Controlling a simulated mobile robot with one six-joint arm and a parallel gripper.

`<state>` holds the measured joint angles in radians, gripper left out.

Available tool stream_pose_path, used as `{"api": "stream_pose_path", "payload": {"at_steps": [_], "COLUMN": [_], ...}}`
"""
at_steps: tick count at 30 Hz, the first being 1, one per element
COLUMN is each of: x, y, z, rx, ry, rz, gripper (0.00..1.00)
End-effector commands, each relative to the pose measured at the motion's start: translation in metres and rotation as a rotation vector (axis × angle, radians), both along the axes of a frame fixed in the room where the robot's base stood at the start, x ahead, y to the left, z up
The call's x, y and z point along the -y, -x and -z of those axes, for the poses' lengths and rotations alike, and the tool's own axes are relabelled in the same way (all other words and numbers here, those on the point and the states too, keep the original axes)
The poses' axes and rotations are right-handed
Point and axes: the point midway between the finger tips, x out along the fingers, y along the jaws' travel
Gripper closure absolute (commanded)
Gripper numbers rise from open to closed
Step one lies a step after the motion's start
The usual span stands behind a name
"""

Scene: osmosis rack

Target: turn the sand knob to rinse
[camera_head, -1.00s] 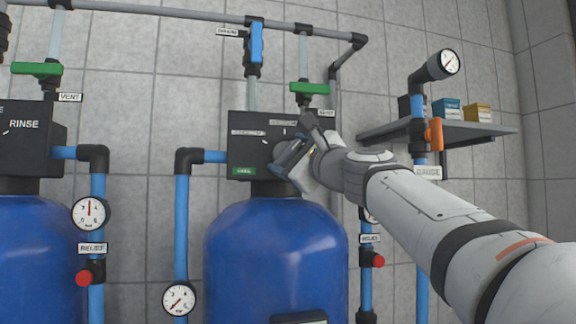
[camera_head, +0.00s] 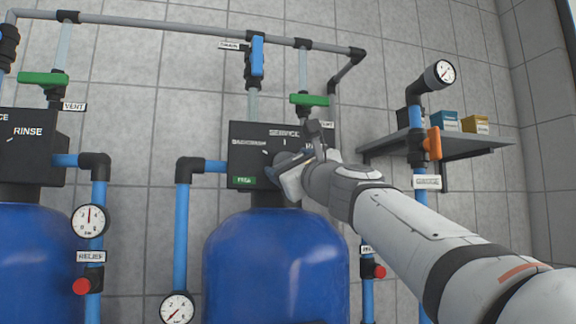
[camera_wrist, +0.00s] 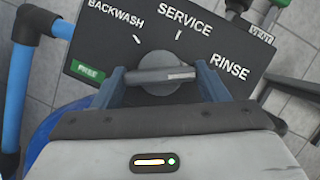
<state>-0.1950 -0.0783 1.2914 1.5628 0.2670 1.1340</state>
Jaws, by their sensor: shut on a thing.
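The knob (camera_wrist: 152,66) is a grey round dial with a bar grip, on a black control head (camera_wrist: 118,32) marked BACKWASH, SERVICE and RINSE. The bar's pale stripe points right, towards the RINSE word. My gripper (camera_wrist: 160,72) has one blue finger on each side of the knob and is shut on it. In the head view my gripper (camera_head: 284,172) covers the knob and the right part of the control head (camera_head: 243,152), which sits on a blue tank (camera_head: 275,265). A green FREE label shows at the head's lower left. No sand label is readable.
A second blue tank (camera_head: 35,265) with its own head stands at left. Blue pipes (camera_head: 181,235), gauges (camera_head: 89,220) and green valve handles (camera_head: 309,99) surround the heads. A shelf (camera_head: 470,143) with small boxes is on the wall at right.

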Motion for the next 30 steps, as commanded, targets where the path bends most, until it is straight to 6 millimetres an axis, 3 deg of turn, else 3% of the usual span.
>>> {"api": "stream_pose_path", "payload": {"at_steps": [3,4,12,22,30], "x": [-0.001,-0.001,-0.001,0.003,0.022], "y": [-0.002,-0.002,-0.001,0.006,0.043], "z": [0.004,0.004,0.002,0.005,0.021], "rx": [-0.007,-0.007,-0.004,-0.002,-0.002], "ry": [0.001,0.001,0.001,0.001,0.000], "rz": [-0.002,-0.003,-0.001,0.000,0.001], "gripper": [0.55,0.32,0.11,0.11,0.11]}}
